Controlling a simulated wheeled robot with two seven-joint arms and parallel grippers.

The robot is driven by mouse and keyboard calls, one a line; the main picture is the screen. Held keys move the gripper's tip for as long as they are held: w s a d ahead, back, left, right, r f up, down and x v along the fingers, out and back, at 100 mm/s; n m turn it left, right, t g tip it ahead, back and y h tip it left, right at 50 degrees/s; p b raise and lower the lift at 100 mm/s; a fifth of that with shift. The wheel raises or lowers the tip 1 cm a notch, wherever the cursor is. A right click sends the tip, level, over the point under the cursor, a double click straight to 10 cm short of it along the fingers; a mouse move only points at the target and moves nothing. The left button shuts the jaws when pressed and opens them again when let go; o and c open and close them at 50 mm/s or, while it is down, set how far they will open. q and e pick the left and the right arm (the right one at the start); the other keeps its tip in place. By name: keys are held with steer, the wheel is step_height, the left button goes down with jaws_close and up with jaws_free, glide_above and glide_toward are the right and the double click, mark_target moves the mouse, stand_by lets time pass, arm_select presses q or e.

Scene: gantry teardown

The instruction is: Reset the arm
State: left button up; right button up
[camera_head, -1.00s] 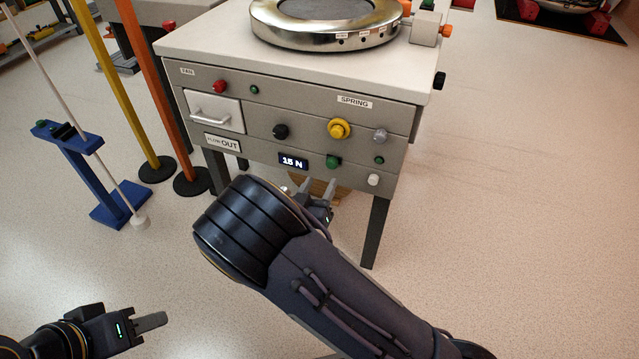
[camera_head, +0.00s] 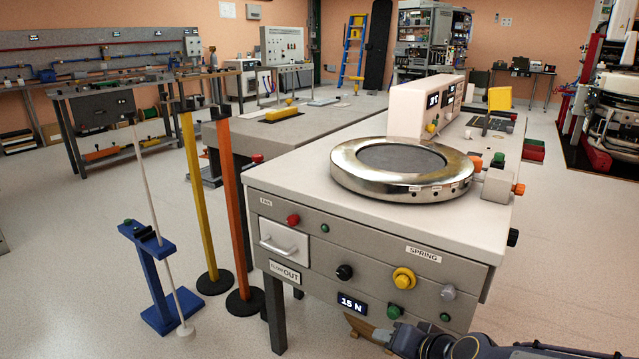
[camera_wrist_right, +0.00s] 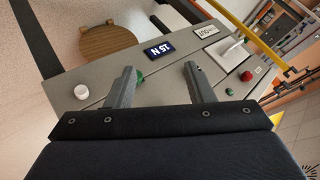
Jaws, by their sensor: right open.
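The grey console (camera_head: 262,225) stands right of centre in the head view. Its front has a 15 N display (camera_head: 352,304), a yellow knob (camera_head: 404,278) under a SPRING label, a black knob (camera_head: 344,272), a red button (camera_head: 293,220) and a white handle (camera_head: 282,243). A steel ring (camera_head: 345,172) sits on top. My right arm comes in at the bottom right, and its fingers are hidden there. In the right wrist view my right gripper (camera_wrist_right: 162,85) is open and empty before the panel, its left finger near a green knob (camera_wrist_right: 139,78). I cannot tell which part is the arm.
Yellow (camera_head: 198,195) and orange (camera_head: 234,205) posts stand left of the console. A blue stand (camera_head: 152,270) with a white rod is further left. A wooden stool (camera_wrist_right: 103,47) is under the console. Benches line the back.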

steer(key=s+d+r+n+g, duration=0.1)
steer(key=s+d+g, duration=0.15)
steer(key=s, duration=0.85)
steer(key=s+d+r+n+g, duration=0.15)
steer(key=s+d, duration=0.25)
steer(key=s, duration=0.7)
step_height(320, 180, up, 32)
steer(key=p, duration=3.2)
steer(key=shift+w+f+t+h, duration=0.25)
steer(key=shift+w+t+h, duration=0.05)
steer(key=shift+w, duration=0.05)
